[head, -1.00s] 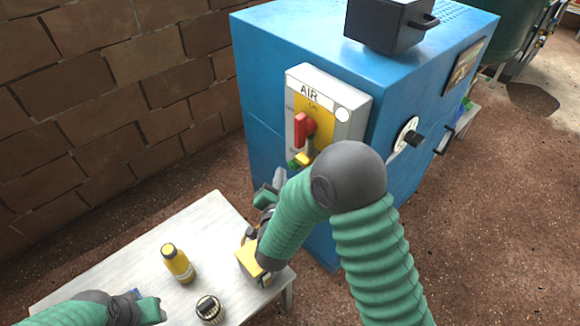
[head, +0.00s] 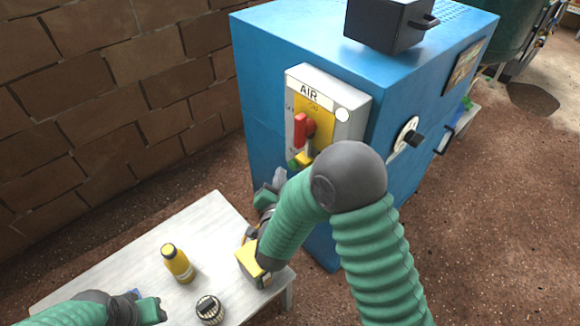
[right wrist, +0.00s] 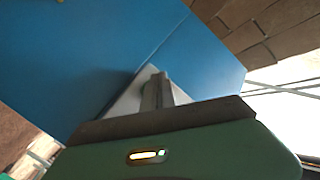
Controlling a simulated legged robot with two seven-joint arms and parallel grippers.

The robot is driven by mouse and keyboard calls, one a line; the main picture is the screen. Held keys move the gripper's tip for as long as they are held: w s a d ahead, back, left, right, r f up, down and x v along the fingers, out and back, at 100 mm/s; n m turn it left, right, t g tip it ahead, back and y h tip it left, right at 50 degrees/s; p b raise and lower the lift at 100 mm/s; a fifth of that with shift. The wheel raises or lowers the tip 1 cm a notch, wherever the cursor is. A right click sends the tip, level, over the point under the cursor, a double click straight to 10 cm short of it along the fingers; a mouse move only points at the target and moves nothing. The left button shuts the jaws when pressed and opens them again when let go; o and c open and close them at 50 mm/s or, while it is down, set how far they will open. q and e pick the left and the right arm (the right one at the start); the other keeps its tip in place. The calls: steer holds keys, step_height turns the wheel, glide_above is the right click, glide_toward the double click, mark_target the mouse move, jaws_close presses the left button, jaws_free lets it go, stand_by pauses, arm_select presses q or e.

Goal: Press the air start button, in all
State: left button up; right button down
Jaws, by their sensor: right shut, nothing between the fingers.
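The AIR control box (head: 355,105) is a grey-white box with a yellow plate on the front of the blue cabinet (head: 262,80). It carries a red switch lever (head: 301,130), and a green button (head: 292,163) shows at its lower left, partly hidden. My right gripper (head: 279,177) is shut and empty, just below the box's lower edge. In the right wrist view its closed fingers (right wrist: 158,88) point toward the blue cabinet; I cannot tell whether they touch anything. My left gripper (head: 152,309) is low at the left over the white table; its fingers are unclear.
The white table (head: 205,215) holds a yellow bottle (head: 177,263), a round dark-topped item (head: 208,309) and a yellow block (head: 251,258) beside my right arm. A dark box (head: 390,25) sits on the cabinet. A brick wall (head: 110,90) stands at left.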

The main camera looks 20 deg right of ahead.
steer(key=shift+d, duration=0.1)
steer(key=shift+w+d, duration=0.15)
steer(key=shift+d, duration=0.15)
steer(key=shift+w+d+r, duration=0.1)
steer(key=shift+w+d, duration=0.05)
steer(key=shift+d, duration=0.35)
stand_by(0.8)
steer(key=shift+a, duration=0.15)
steer(key=shift+s+a, duration=0.35)
steer(key=shift+a, duration=0.4)
steer(key=shift+s+a, duration=0.3)
steer(key=shift+a, duration=0.5)
steer(key=shift+s+a, duration=0.25)
steer(key=shift+a, duration=0.5)
steer(key=shift+s+a, duration=0.3)
steer(key=shift+a, duration=0.5)
